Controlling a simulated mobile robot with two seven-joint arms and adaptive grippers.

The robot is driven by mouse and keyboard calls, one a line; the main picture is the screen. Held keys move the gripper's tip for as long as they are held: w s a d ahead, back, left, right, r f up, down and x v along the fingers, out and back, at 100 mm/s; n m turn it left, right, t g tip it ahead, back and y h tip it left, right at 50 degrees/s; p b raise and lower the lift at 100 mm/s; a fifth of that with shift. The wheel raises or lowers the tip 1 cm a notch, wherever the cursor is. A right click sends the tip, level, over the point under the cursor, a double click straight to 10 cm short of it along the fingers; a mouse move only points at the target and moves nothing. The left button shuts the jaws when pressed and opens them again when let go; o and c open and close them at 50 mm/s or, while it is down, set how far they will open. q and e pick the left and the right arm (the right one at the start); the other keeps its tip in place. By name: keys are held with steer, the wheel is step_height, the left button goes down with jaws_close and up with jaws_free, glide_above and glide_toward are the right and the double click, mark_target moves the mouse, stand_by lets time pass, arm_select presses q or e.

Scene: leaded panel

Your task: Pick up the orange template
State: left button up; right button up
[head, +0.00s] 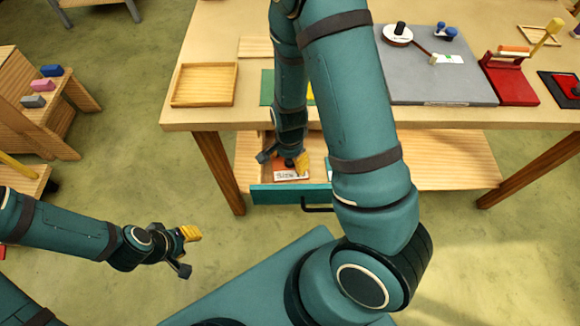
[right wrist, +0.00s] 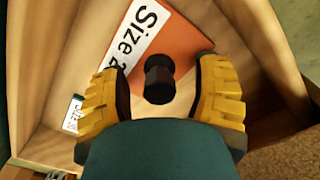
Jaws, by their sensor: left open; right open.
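The orange template (right wrist: 182,42) lies in the open wooden drawer, with a white label reading "Size 2" in part and a black knob (right wrist: 158,80). In the head view the orange template (head: 281,164) shows in the drawer, partly hidden by my right arm. My right gripper (right wrist: 160,88) reaches down into the drawer, open, with its yellow-padded fingers on either side of the knob; I cannot tell whether they touch it. It also shows in the head view (head: 284,160). My left gripper (head: 186,250) is open and empty, out over the floor at the left.
The drawer's teal front (head: 272,194) with a dark handle stands out below the table (head: 220,52). A second labelled piece (right wrist: 73,115) lies at the drawer's side. On the table are a wooden tray (head: 204,85), a grey board (head: 440,85) and a red stand (head: 511,83).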

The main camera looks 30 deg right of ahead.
steer(key=shift+f, duration=0.25)
jaws_close()
steer(key=shift+r, duration=0.1)
step_height(320, 180, up, 10)
steer(key=p, duration=0.3)
steer(key=shift+p, duration=0.4)
